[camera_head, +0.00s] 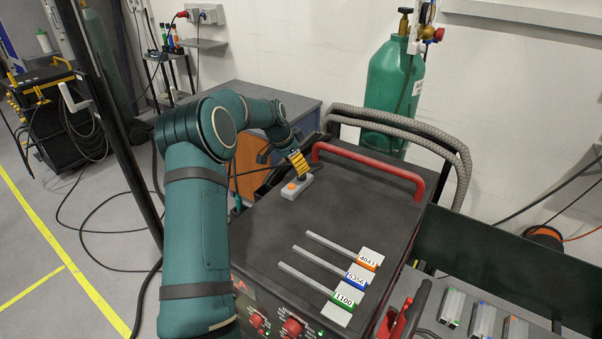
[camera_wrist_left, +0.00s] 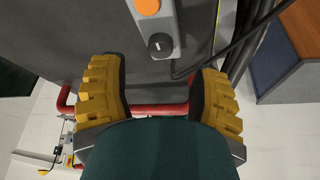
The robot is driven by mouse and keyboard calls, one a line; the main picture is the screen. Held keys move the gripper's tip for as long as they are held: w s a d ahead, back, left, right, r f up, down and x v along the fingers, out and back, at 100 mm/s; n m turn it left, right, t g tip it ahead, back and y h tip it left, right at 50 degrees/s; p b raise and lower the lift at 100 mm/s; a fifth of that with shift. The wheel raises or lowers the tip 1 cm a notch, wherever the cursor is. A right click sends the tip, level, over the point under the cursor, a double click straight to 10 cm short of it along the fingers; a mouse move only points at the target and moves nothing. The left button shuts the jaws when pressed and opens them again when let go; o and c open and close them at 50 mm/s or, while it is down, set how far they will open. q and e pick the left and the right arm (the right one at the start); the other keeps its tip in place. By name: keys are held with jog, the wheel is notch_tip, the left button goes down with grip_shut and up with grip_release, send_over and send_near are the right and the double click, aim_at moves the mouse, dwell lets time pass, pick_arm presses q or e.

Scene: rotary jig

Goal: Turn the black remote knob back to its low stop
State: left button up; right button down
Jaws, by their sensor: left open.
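The grey remote box (camera_head: 296,188) lies on the dark top of the welding machine, near its back left, with an orange button (camera_head: 291,187) on it. In the left wrist view the remote box (camera_wrist_left: 172,17) is at the top, with the orange button (camera_wrist_left: 148,6) and the black knob (camera_wrist_left: 159,43). The knob is hard to make out in the head view, close to the fingers. My left gripper (camera_head: 297,162) is at the remote's far end; its yellow fingers are apart and empty in the wrist view (camera_wrist_left: 158,92). The knob appears beyond the gap between them. My right gripper is not in view.
The machine top (camera_head: 345,200) has a red handle (camera_head: 368,168) at the back. Several labelled rods, including one with a green 1100 tag (camera_head: 344,300), lie at the front right. A green gas cylinder (camera_head: 393,85) and thick grey hoses stand behind. Black cables run beside the remote.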

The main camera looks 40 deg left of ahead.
pick_arm(q)
jog(key=shift+x, duration=2.65)
grip_shut()
